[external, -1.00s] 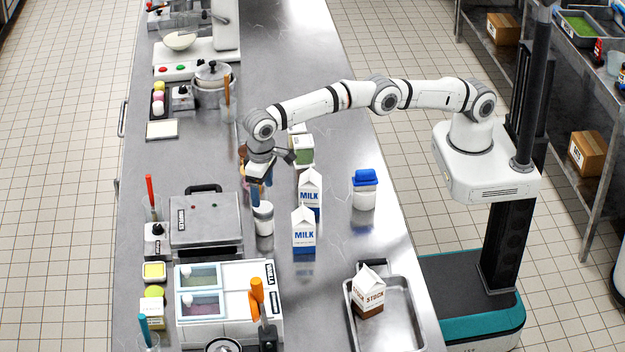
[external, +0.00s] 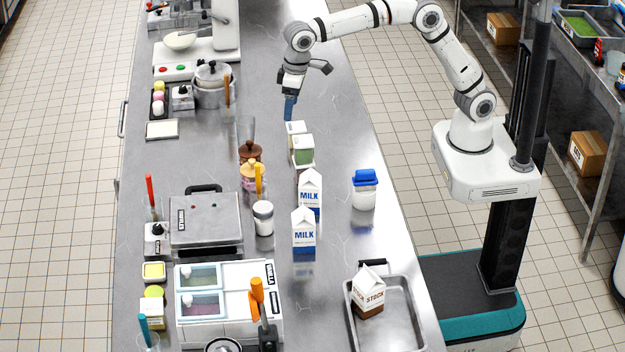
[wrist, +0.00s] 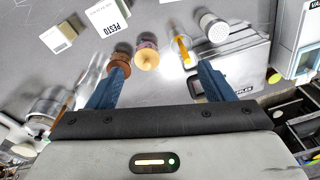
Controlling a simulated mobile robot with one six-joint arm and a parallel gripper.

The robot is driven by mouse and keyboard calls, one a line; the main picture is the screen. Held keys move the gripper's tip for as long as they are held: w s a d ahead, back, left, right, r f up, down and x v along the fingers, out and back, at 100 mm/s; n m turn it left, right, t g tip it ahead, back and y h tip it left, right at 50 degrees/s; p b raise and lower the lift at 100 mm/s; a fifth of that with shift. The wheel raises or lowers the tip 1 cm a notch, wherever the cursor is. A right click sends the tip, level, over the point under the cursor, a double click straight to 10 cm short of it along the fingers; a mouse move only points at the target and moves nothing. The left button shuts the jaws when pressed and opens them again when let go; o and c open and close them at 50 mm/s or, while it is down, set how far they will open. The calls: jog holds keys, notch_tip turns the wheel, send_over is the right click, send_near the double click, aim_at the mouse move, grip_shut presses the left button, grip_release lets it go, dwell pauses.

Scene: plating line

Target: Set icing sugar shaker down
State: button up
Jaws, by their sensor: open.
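The icing sugar shaker (external: 263,219), a pale jar with a grey cap, stands upright on the steel counter (external: 335,185), left of the milk cartons. In the wrist view a cylinder with a dotted cap (wrist: 214,27), apparently this shaker, is at the top right, beyond the fingertips. My gripper (external: 289,108) is raised over the counter behind the pesto boxes, well away from the shaker. Its blue fingers (wrist: 163,78) are apart with nothing held between them.
Two milk cartons (external: 304,232) stand right of the shaker, with a blue-lidded jar (external: 364,192) further right. A yellow-handled tool (external: 258,180) and brown-topped jar (external: 250,152) are behind it. The waffle maker (external: 207,222) is left. Pesto boxes (external: 303,150) stand below my gripper.

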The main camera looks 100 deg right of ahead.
jog(key=s+d+r+n, duration=0.1)
jog(key=s+d+r, duration=0.15)
jog(key=s, duration=0.25)
jog(key=s+d+r, duration=0.1)
jog(key=s+d, duration=0.3)
jog(key=s, duration=0.2)
jog(key=s+d+f, duration=0.2)
jog(key=s+f, duration=0.1)
jog(key=s, duration=0.5)
jog(key=s+d+f+n+t, duration=0.1)
jog(key=s+d+f, duration=0.2)
jog(key=s, duration=0.6)
jog(key=s+d+f+n+t, duration=0.1)
jog(key=s+d+f, duration=0.2)
jog(key=s, duration=0.5)
jog(key=shift+s, duration=0.15)
jog(key=shift+f+b, duration=0.45)
jog(key=shift+f, duration=0.05)
